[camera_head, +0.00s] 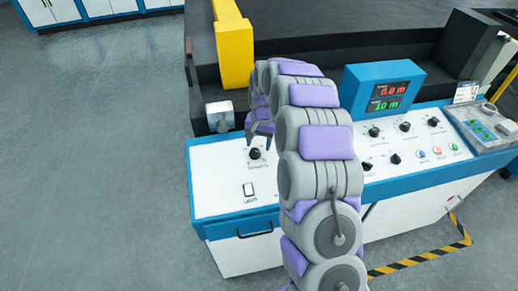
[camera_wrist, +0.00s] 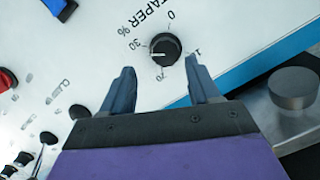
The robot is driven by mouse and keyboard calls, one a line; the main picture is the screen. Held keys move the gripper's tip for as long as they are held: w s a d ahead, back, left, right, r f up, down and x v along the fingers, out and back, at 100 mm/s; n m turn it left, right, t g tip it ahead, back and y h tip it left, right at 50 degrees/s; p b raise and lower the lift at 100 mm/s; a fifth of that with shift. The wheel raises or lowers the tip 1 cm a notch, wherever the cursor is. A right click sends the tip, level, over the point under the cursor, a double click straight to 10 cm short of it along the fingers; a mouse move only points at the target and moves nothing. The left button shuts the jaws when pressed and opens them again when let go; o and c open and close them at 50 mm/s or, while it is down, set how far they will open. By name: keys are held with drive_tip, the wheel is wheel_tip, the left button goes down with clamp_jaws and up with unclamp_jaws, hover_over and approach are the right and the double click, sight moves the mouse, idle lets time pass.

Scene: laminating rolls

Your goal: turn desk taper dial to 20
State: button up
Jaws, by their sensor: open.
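The taper dial (camera_wrist: 166,47) is a round black knob on a white panel, under the lettering "TAPER %". Marks 0 and 30 are readable around it; the other numbers are partly hidden or cut off. In the head view my gripper (camera_head: 260,128) is just above a black knob (camera_head: 255,153), seemingly this dial.
The white desk panel (camera_head: 220,180) has a light switch (camera_head: 249,190) in front. Several more knobs and buttons lie to the right, beyond my arm. A blue display box (camera_head: 383,88) and a yellow block (camera_head: 234,52) stand behind. A metal block (camera_head: 220,115) is near the dial.

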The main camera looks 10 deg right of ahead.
sight(255, 150)
drive_tip(key=a+f, duration=0.2)
drive_tip(key=f, duration=0.1)
drive_tip(key=shift+a, duration=0.2)
drive_tip(key=shift+w+d+f, duration=0.1)
drive_tip(key=shift+d, duration=1)
drive_tip(key=shift+c, duration=1.2)
drive_tip(key=shift+a, duration=0.7)
drive_tip(key=c, duration=0.4)
drive_tip(key=shift+d, duration=0.2)
drive_tip(key=c, duration=0.4)
drive_tip(key=shift+n, duration=0.4)
